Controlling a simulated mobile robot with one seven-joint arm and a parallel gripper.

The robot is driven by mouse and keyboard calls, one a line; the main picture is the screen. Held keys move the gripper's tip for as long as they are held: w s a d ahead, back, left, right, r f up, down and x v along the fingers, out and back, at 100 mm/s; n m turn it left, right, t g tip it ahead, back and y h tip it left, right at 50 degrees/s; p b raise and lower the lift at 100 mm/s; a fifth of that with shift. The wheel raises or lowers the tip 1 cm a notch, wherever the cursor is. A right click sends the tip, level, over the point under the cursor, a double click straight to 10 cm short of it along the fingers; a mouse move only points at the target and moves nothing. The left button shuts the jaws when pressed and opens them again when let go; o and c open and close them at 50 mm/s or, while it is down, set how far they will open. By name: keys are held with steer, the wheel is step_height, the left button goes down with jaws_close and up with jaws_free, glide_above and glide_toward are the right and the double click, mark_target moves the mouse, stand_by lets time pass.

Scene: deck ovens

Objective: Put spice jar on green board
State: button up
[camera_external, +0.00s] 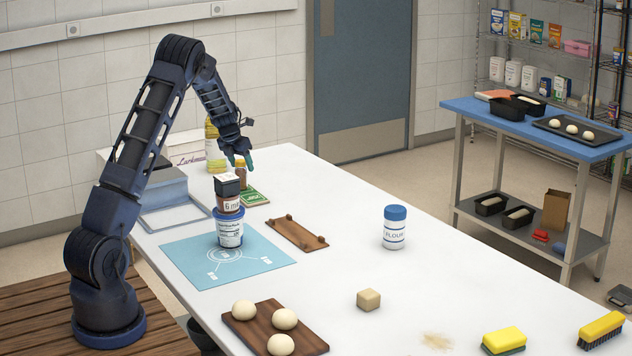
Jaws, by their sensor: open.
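The board lies flat on the white table, partly hidden by a dark container with a white label (229,194) stacked on a blue-and-white tub (229,230).
The tub stands on a light-blue mat (185,270). An oil bottle (214,150) and boxes (186,150) stand behind. A brown wooden rack (297,233) lies right of the mat. A flour jar (395,228) stands farther right, with free table around it. Dough balls lie on a board (305,338) in front.

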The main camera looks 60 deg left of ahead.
steer(key=v, duration=1.1)
steer(key=s+d+r+m+h, duration=0.1)
steer(key=s+d+r+m, duration=0.4)
steer(key=d, duration=0.6)
steer(key=s+d+r+m+h, duration=0.1)
steer(key=s+d+r+m, duration=0.35)
steer(key=d+m, duration=0.45)
steer(key=s+d+r+m+h, duration=0.1)
steer(key=s+d+r+m, duration=0.35)
steer(key=d, duration=0.75)
steer(key=s+d+m, duration=0.9)
steer(key=s+m, duration=0.2)
steer(key=s, duration=0.1)
steer(key=s+d+m+y, duration=0.1)
steer(key=s+d+m, duration=0.8)
steer(key=s+m, duration=0.2)
steer(key=shift+s+d+f+t, duration=0.15)
steer(key=shift+s+f+t, duration=0.2)
steer(key=shift+s, duration=0.7)
